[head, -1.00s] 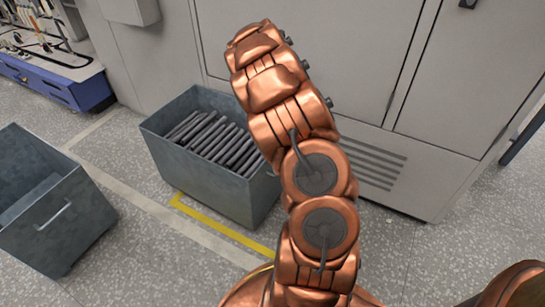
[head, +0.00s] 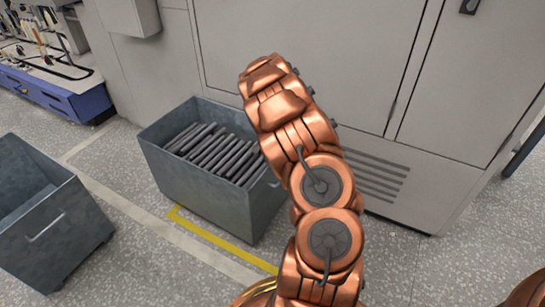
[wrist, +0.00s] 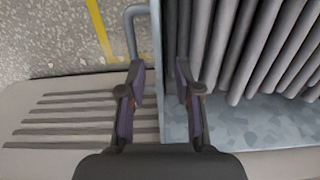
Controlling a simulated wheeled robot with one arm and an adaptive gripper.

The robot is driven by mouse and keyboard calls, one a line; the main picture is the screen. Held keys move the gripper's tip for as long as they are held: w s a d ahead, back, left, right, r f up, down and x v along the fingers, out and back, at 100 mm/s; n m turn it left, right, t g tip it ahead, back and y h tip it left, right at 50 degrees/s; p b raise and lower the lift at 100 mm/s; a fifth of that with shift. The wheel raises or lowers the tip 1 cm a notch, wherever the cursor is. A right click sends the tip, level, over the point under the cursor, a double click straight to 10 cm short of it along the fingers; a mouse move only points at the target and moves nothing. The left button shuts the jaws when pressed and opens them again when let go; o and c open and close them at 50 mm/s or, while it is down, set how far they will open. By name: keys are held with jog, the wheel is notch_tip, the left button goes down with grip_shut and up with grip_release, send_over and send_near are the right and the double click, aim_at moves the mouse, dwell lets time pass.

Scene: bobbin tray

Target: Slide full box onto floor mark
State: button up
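The full box (head: 195,185), a grey metal bin filled with dark rods, stands on the floor against the cabinet in the head view. The yellow floor mark (head: 222,242) runs along its front; my arm hides the mark's right part. In the wrist view my gripper (wrist: 158,100) is open, with one finger on each side of the box's end wall (wrist: 158,45). The left finger is outside, near the bar handle (wrist: 135,30); the right one is inside, near the rods (wrist: 250,45). A gap shows between fingers and wall. In the head view my arm hides the gripper.
An empty grey bin (head: 92,215) with a handle stands at the left. The grey cabinet (head: 300,40) with a slotted vent (head: 375,182) closes off the back. A blue-based bench (head: 60,98) is at the back left. Speckled floor is free to the right front.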

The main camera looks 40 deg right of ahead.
notch_tip(320, 180, down, 6)
jog(key=shift+r+b, duration=0.1)
jog(key=shift+b, duration=0.75)
grip_shut()
